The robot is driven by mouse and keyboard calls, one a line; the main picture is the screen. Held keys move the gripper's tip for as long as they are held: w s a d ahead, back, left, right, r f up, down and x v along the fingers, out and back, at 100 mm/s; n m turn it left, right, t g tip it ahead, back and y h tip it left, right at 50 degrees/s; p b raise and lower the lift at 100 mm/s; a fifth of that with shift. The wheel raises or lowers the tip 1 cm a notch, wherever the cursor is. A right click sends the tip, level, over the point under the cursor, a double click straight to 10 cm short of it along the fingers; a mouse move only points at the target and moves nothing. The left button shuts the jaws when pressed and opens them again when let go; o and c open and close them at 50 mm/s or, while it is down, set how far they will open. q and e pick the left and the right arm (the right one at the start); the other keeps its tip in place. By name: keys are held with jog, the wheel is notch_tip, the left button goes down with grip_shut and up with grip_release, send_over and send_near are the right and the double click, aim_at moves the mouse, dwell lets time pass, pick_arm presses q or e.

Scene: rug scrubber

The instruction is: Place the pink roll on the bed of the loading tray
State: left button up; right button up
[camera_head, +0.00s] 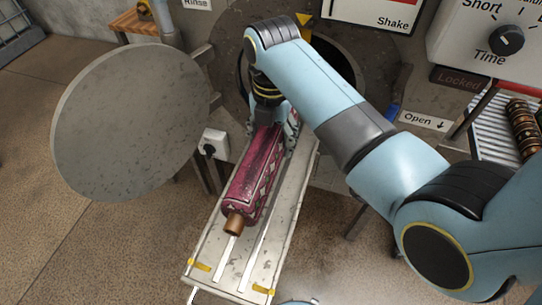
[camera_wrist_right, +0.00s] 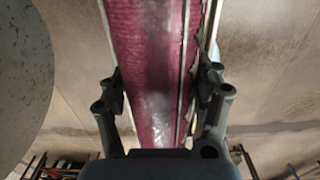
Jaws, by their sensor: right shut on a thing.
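The pink roll (camera_head: 252,178), patterned along one side with a brown core end, lies lengthwise over the loading tray (camera_head: 284,222), towards its left side. I cannot tell whether it rests on the tray bed or hangs just above it. My right gripper (camera_head: 277,118) reaches down onto the roll's far part. In the right wrist view my right gripper (camera_wrist_right: 162,76) has its fingers on both sides of the roll (camera_wrist_right: 150,50), shut on it. The roll's far end is hidden behind my right arm. My left gripper is not in view.
A round grey door (camera_head: 130,120) stands open left of the tray. The dark drum opening (camera_head: 345,75) is behind my right arm. A rack with a brown roll (camera_head: 522,125) stands at right.

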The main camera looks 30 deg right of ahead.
aim_at(272, 131)
jog(key=f, duration=0.4)
jog(key=shift+s+f, duration=0.1)
jog(key=shift+s, duration=0.1)
notch_tip(272, 131, down, 3)
jog(key=shift+f+b, duration=0.2)
jog(key=shift+b, duration=0.1)
jog(key=shift+w+f, duration=0.1)
jog(key=shift+f, duration=0.3)
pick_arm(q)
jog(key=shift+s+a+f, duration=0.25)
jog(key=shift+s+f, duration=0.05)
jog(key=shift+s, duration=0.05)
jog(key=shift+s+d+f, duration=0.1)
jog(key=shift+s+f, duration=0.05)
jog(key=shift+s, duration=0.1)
pick_arm(e)
jog(key=shift+f, duration=0.25)
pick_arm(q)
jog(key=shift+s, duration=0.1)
pick_arm(e)
jog(key=o, duration=1.7)
jog(key=shift+o, duration=0.2)
jog(key=shift+r, duration=0.1)
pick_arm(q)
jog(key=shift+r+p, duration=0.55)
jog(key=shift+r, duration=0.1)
pick_arm(e)
notch_tip(272, 131, up, 12)
jog(key=shift+r, duration=0.15)
